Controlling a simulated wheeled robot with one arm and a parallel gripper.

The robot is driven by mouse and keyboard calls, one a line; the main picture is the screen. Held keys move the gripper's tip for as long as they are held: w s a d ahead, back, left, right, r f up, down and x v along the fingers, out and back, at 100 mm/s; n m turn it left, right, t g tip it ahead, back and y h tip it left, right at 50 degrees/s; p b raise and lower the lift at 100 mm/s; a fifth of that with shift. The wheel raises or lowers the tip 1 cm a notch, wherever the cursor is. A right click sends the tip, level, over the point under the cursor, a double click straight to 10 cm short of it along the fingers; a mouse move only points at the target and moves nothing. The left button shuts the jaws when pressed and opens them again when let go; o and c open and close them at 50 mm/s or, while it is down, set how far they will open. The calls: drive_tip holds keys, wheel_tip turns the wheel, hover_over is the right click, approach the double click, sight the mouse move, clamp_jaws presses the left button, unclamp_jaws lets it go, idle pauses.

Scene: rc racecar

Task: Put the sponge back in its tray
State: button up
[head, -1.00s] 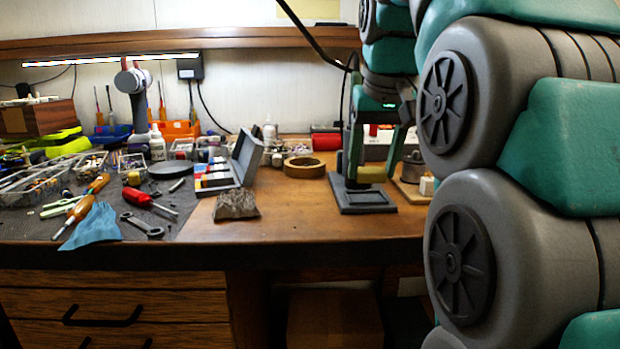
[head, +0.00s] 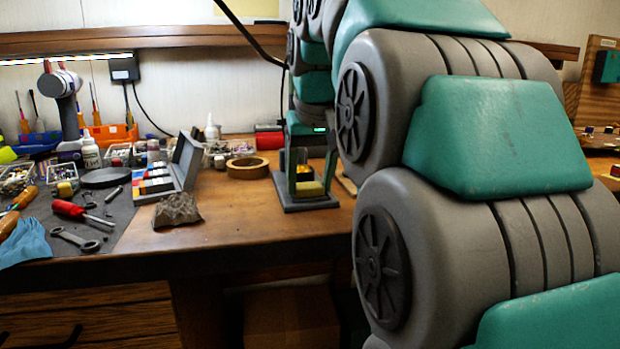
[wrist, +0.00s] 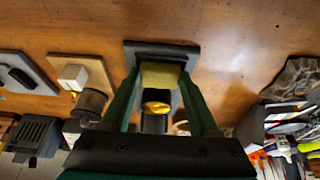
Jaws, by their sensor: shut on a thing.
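The yellow sponge (head: 310,188) is held between the two green fingers of my gripper (head: 311,184). It also shows between the fingertips (wrist: 163,80) in the wrist view, as a pale yellow block (wrist: 162,74). The dark grey tray (head: 290,206) lies on the workbench directly under the sponge. In the wrist view the tray's edge (wrist: 150,46) shows beyond the sponge. The sponge is low over the tray; I cannot tell whether it touches the tray floor. The sponge and fingers hide part of the tray.
An orange-yellow piece in a dark holder (wrist: 156,108) is close behind the sponge. A tape roll (head: 247,168), a grey case (head: 187,163) and a brown rock (head: 177,211) stand left on the bench. Bare wood lies in front of the tray.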

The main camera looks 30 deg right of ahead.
drive_tip(key=shift+f, duration=0.15)
drive_tip(key=shift+s+f+b, duration=0.15)
drive_tip(key=shift+f+b, duration=0.25)
drive_tip(key=shift+f, duration=0.35)
drive_tip(key=o, duration=0.8)
drive_tip(key=shift+f, duration=0.1)
drive_tip(key=shift+c, duration=0.2)
drive_tip(key=o, duration=0.4)
drive_tip(key=shift+f, duration=0.15)
drive_tip(key=shift+o, duration=0.2)
drive_tip(key=shift+r, duration=0.75)
drive_tip(key=p+v, duration=0.3)
drive_tip(key=v, duration=0.5)
drive_tip(key=shift+r, duration=0.15)
